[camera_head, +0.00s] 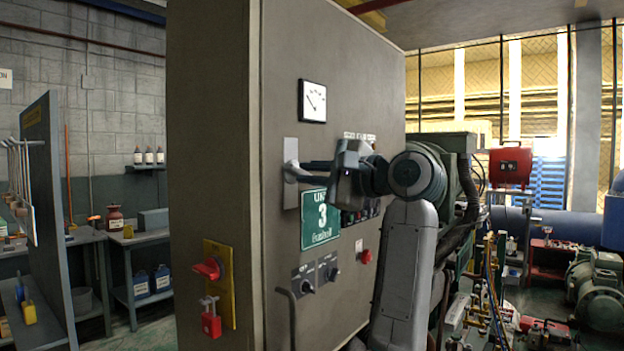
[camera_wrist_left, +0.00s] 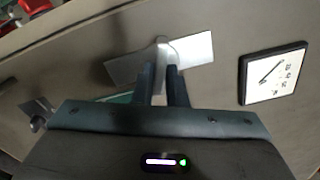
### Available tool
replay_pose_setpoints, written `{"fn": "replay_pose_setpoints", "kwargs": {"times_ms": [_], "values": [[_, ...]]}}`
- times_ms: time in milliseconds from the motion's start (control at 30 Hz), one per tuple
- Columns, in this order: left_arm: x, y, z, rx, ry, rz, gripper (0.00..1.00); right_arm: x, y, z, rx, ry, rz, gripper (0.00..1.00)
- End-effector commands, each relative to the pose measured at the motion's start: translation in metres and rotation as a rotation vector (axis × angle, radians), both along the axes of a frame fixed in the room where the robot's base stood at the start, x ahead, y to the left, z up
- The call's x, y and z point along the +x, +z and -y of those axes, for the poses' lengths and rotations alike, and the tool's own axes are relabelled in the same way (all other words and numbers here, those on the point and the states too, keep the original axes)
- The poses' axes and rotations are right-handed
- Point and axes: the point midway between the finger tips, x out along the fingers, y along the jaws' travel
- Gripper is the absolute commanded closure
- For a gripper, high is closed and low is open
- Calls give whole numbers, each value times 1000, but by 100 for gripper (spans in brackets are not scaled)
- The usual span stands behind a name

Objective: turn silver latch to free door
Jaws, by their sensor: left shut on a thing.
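The silver latch (camera_head: 291,173) is a handle on a pale upright plate on the grey-brown cabinet door (camera_head: 330,60). My left gripper (camera_head: 300,170) reaches it from the right, and its fingers are shut on the latch handle. In the left wrist view the latch (camera_wrist_left: 189,50) shows as a silver plate with a rounded pivot, and the two dark fingers (camera_wrist_left: 162,75) meet close together at it. The fingers hide part of the handle. The door looks closed. My right gripper is not in view.
A gauge (camera_head: 312,101) sits above the latch and a green "3" sign (camera_head: 320,218) below it. Knobs (camera_head: 306,285) are lower on the door. A red rotary switch (camera_head: 210,268) and red padlock (camera_head: 211,322) are on the cabinet's left side. A workbench (camera_head: 150,238) stands left.

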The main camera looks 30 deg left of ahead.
Motion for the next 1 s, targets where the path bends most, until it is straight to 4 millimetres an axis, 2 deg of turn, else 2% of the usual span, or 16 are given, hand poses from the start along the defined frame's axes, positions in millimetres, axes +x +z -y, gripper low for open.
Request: {"fn": "replay_pose_setpoints", "kwargs": {"times_ms": [333,700,733,800,833,1000], "values": [[0,-2,0,-3,-1,22,100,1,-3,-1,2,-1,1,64],[0,-3,0,-25,-1,296,100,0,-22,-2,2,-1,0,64],[0,-1,0,-26,-1,309,86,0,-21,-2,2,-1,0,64],[0,0,0,-25,-1,304,73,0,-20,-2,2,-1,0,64],[0,0,0,-25,-1,303,70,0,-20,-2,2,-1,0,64],[0,0,0,-25,0,302,70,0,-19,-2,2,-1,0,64]]}}
